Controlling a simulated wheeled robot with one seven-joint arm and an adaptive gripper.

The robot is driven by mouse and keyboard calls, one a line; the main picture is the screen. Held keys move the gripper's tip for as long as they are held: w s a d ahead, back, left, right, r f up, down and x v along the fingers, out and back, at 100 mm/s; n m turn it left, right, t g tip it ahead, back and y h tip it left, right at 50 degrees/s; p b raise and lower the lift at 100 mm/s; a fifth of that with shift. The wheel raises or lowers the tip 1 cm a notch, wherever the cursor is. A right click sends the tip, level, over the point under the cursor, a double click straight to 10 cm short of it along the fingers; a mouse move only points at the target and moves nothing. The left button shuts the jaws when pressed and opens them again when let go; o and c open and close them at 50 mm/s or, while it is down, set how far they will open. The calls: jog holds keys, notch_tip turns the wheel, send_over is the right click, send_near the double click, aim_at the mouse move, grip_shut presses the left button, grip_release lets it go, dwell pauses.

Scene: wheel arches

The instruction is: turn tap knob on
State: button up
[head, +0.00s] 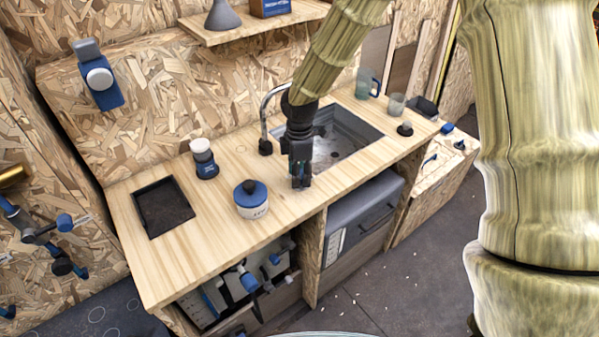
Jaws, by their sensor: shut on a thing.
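The tap (265,104) is a thin, curved chrome pipe at the back left of the sink, with a dark end piece low at the left. My arm hides part of it. A small dark knob-like piece (405,129) stands on the counter right of the sink; I cannot tell if it is the tap knob. My gripper (300,182) points down at the sink's left front corner, low over the wooden counter, in front of the tap. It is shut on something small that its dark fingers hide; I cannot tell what.
The grey sink (345,140) is set in the wooden counter (225,225). A blue-lidded jar (252,204), a white-topped blue bottle (204,160) and a black tray (162,207) stand to the left. Two cups (366,84) (396,106) stand behind the sink's right end.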

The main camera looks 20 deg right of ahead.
jog(key=m+p, duration=0.1)
jog(key=m, duration=0.3)
jog(key=shift+r, duration=0.1)
jog(key=m+p, duration=0.1)
jog(key=m, duration=0.3)
jog(key=shift+w+m, duration=0.1)
jog(key=shift+m, duration=0.2)
jog(key=m+p, duration=0.1)
jog(key=m, duration=0.3)
jog(key=shift+m, duration=0.3)
jog(key=m, duration=0.4)
jog(key=shift+p, duration=0.35)
jog(key=shift+m, duration=0.3)
jog(key=o, duration=1)
